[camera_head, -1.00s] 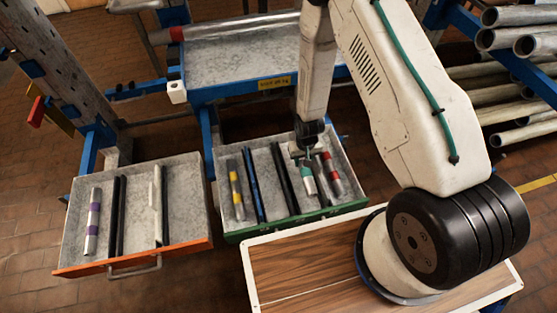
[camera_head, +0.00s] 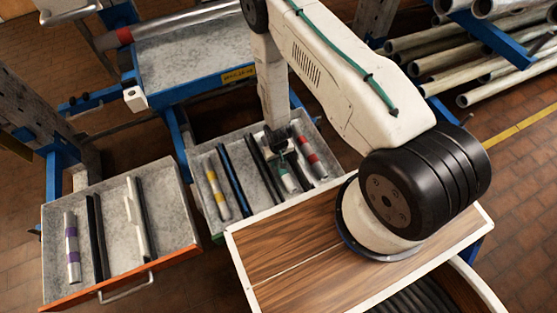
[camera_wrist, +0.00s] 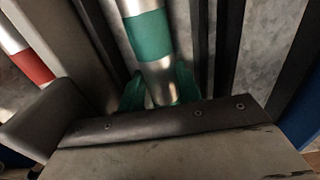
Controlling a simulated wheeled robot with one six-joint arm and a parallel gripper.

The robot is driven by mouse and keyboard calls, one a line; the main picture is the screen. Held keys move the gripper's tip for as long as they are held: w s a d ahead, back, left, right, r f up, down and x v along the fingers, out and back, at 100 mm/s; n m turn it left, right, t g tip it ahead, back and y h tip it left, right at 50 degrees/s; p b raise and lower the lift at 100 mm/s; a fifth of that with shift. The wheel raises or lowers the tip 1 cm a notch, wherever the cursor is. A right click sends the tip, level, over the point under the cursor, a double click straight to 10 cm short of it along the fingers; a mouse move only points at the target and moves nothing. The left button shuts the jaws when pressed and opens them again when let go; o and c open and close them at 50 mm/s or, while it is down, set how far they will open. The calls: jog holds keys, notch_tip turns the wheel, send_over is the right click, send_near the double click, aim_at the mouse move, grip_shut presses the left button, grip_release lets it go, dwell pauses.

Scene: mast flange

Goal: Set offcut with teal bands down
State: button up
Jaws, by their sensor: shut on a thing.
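The offcut with teal bands (camera_head: 288,178) is a silver tube lying lengthwise in the grey drawer with the green front (camera_head: 318,137). My gripper (camera_head: 279,147) reaches down into this drawer and is shut on the tube's far part. In the wrist view, the green fingertips (camera_wrist: 158,92) sit on both sides of the banded offcut (camera_wrist: 150,38). I cannot tell whether its underside touches the drawer floor.
A red-banded tube (camera_head: 310,155) lies right of the offcut; black rods (camera_head: 262,168), a blue rod (camera_head: 234,178) and a yellow-banded tube (camera_head: 217,194) lie left. The orange-front drawer (camera_head: 75,298) holds a purple-banded tube (camera_head: 72,248). A wood-topped surface (camera_head: 275,262) is in front.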

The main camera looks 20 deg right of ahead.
jog(key=shift+f, duration=0.2)
jog(key=o, duration=1.1)
